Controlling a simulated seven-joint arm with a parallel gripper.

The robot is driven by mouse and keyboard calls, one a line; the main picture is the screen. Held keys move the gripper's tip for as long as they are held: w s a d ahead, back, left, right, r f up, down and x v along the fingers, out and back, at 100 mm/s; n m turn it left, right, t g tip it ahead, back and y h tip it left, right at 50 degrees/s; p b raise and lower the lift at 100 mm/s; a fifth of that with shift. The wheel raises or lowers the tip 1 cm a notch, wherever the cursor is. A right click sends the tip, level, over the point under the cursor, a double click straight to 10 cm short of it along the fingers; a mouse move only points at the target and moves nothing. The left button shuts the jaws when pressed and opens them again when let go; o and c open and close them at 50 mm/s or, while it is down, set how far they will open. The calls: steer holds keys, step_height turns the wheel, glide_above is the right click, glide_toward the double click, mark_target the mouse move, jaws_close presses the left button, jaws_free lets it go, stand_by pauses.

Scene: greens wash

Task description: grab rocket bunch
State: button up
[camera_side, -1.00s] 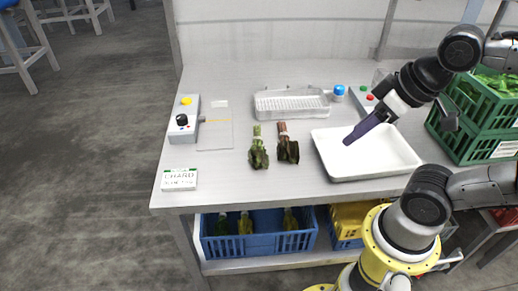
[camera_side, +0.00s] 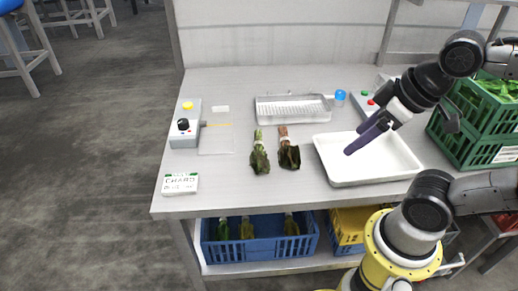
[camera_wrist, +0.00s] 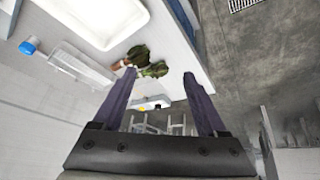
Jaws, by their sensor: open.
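Two leafy bunches lie side by side on the steel table, leaves toward the front edge. The left bunch (camera_side: 260,158) has pale green stems; the right bunch (camera_side: 289,156) has reddish stems. I cannot tell by name which is rocket. My gripper (camera_side: 350,148), with long purple fingers, is above the white tray, to the right of both bunches and apart from them. In the wrist view my gripper (camera_wrist: 159,75) is open with nothing between its fingers. The leaves (camera_wrist: 152,69) show beyond the fingertips, overlapping in that view.
The white tray (camera_side: 330,172) looks empty. Behind are a clear ridged rack (camera_side: 291,108) and a blue-capped item (camera_side: 340,96). A control box (camera_side: 185,138) and a CHARD sign (camera_side: 180,184) stand at left. Green crates (camera_side: 462,148) stand at right. The table front near the bunches is clear.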

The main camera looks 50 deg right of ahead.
steer(key=w+r+n, duration=0.6)
steer(key=w+n, duration=0.1)
steer(key=n, duration=0.6)
steer(key=n+g, duration=0.6)
steer(key=n, duration=0.6)
glide_above(259, 145)
step_height(259, 145, down, 20)
steer(key=shift+d+r, duration=0.15)
steer(key=shift+r, duration=0.05)
steer(key=shift+f, duration=3)
jaws_close()
